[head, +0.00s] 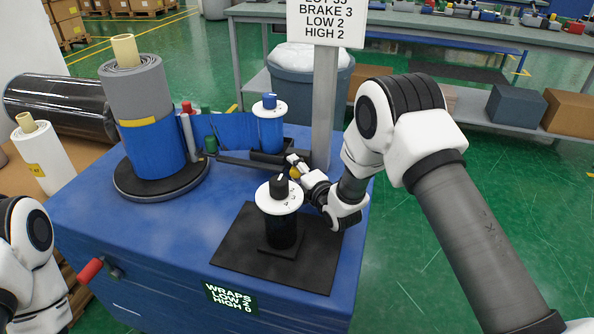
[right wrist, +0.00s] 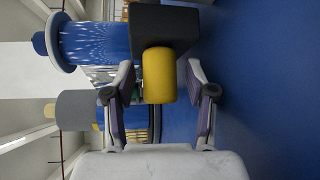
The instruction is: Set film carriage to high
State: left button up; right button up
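The film carriage (head: 268,158) is a black block on the blue machine, holding an upright blue film roll (head: 270,133) with a white disc and blue knob on top. Its yellow handle (head: 296,172) points toward my right gripper (head: 297,167). In the right wrist view the yellow handle (right wrist: 158,78) sticks out of the black carriage block (right wrist: 165,28). It sits between the two open fingers of my right gripper (right wrist: 160,68), with a gap on each side. My left gripper is out of view; only part of that arm shows at lower left.
A black post with a white numbered dial (head: 278,198) stands in front of the carriage. A wrapped roll stack (head: 155,145) stands on a turntable at left. A sign (head: 325,22) reads BRAKE 3, LOW 2, HIGH 2. The front display (head: 231,298) reads WRAPS LOW 2, HIGH 0.

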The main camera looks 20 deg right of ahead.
grip_shut()
notch_tip(320, 180, up, 11)
jog(key=p, duration=0.5)
jog(key=shift+r, duration=0.1)
jog(key=shift+w+r, duration=0.1)
jog(key=shift+r, duration=0.1)
jog(key=shift+o, duration=1.4)
grip_release()
jog(key=shift+r, duration=0.1)
